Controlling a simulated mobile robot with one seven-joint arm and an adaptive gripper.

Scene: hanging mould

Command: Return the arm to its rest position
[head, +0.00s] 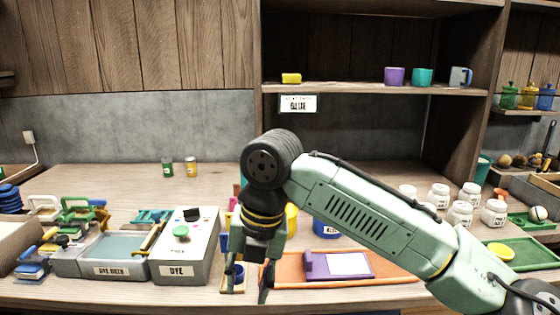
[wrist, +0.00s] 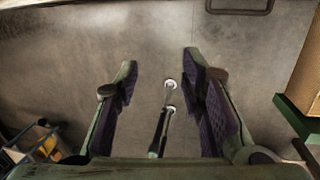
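My arm reaches in from the lower right of the head view, bends at a dark round joint, and hangs down at the counter's front. My gripper (head: 247,285) points downward near the front edge of the wooden counter (head: 120,185). Its two fingers are spread, with nothing held between them. In the wrist view my gripper (wrist: 160,65) also shows its purple-padded fingers apart over a grey surface. A dark rod with pale round spots (wrist: 163,125) shows between the fingers, apparently beyond them. I cannot tell what it is.
A grey dye box (head: 183,252) and a basin (head: 110,254) stand left of my gripper. An orange tray (head: 400,277) with a purple frame (head: 316,265) lies to the right. White jars (head: 460,213) stand farther right. A shelf (head: 350,88) with cups is behind.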

